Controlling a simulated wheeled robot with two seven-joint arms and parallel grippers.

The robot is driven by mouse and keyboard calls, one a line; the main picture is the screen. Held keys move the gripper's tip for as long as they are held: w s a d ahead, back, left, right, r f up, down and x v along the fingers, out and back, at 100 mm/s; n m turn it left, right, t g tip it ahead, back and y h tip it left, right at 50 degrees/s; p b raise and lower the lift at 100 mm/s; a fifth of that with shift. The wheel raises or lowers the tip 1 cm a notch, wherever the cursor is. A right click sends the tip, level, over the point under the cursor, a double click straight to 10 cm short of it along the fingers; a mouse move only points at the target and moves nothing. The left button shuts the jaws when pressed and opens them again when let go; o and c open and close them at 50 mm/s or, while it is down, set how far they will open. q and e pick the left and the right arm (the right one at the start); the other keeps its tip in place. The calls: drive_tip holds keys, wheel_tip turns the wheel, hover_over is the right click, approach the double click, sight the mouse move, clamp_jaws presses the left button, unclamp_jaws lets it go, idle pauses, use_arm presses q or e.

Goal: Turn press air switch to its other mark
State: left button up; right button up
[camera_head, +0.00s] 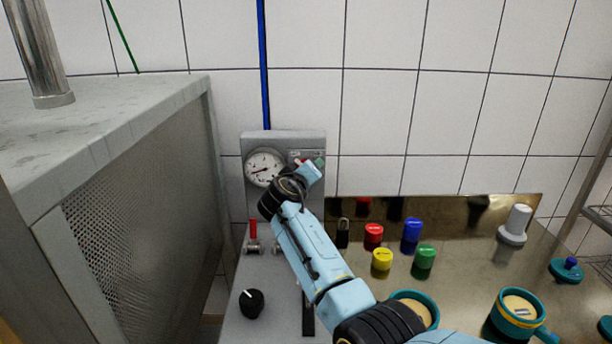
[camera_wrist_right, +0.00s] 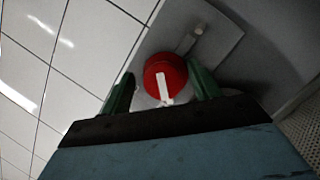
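The press air switch appears to be the round red knob with a white pointer bar (camera_wrist_right: 165,80) on a grey plate in the right wrist view. Its pointer lies toward the bottom of that picture. My right gripper (camera_wrist_right: 161,90) has its two green fingers on either side of the knob, with a visible gap on the left; contact on the right is unclear. In the head view my right gripper (camera_head: 310,164) is at the grey gauge panel (camera_head: 284,138) and mostly hides the knob. The switch's marks are not readable. My left gripper is not in view.
A round gauge (camera_head: 264,167) sits left of my gripper, with a red-handled valve (camera_head: 253,230) and a black knob (camera_head: 252,303) below. Several coloured caps, including a blue one (camera_head: 412,229), stand on the metal top at right. A grey cabinet (camera_head: 130,190) stands close on the left.

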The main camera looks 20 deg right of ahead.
wheel_tip(320, 180, up, 9)
drive_tip(key=shift+d+f, duration=0.1)
drive_tip(key=shift+d, duration=0.05)
drive_tip(key=shift+r, duration=0.65)
drive_tip(key=shift+f, duration=0.15)
